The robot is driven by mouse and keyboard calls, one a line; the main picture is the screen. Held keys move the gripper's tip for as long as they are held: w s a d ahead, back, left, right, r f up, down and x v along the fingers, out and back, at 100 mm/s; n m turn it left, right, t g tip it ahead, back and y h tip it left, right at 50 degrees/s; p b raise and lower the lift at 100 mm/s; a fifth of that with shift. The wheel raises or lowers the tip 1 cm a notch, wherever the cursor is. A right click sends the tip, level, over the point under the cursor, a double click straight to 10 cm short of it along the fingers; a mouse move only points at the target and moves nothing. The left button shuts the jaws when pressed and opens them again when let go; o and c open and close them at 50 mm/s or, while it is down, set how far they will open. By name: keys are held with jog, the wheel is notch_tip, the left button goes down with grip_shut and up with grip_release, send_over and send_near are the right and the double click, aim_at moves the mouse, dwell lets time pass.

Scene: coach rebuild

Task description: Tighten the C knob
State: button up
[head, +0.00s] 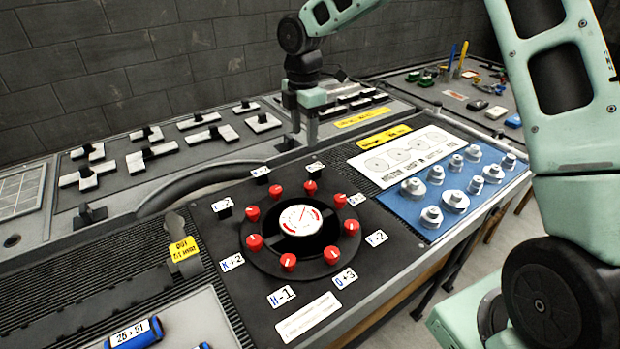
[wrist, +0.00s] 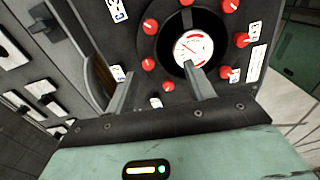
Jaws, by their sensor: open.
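Several red knobs ring a round white gauge (head: 301,221) on a black panel (head: 215,240). White labels stand outside the ring. The far knobs include one at the top (head: 310,187) and one at the upper right (head: 340,200). My gripper (head: 303,135) is open and empty, above and behind the panel's far edge. In the wrist view its fingers (wrist: 161,72) spread before the ring, near a red knob (wrist: 168,86).
A blue mat (head: 405,205) with several grey bolts and nuts lies right of the panel. A white sheet with circles (head: 410,155) lies behind it. Black-and-white blocks (head: 208,138) stand at the back left. A blue labelled block (head: 135,333) lies front left.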

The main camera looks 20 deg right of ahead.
aim_at(310, 184)
jog(key=shift+n, duration=0.3)
jog(key=f+p, duration=0.1)
jog(key=f, duration=0.5)
jog(key=w+d+f, duration=0.1)
jog(key=f, duration=0.5)
jog(key=w+d+f+p, duration=0.1)
jog(key=f, duration=0.4)
jog(key=shift+d+f+p, duration=0.2)
jog(key=shift+f+p, duration=0.15)
jog(key=shift+f, duration=0.05)
jog(key=c, duration=1)
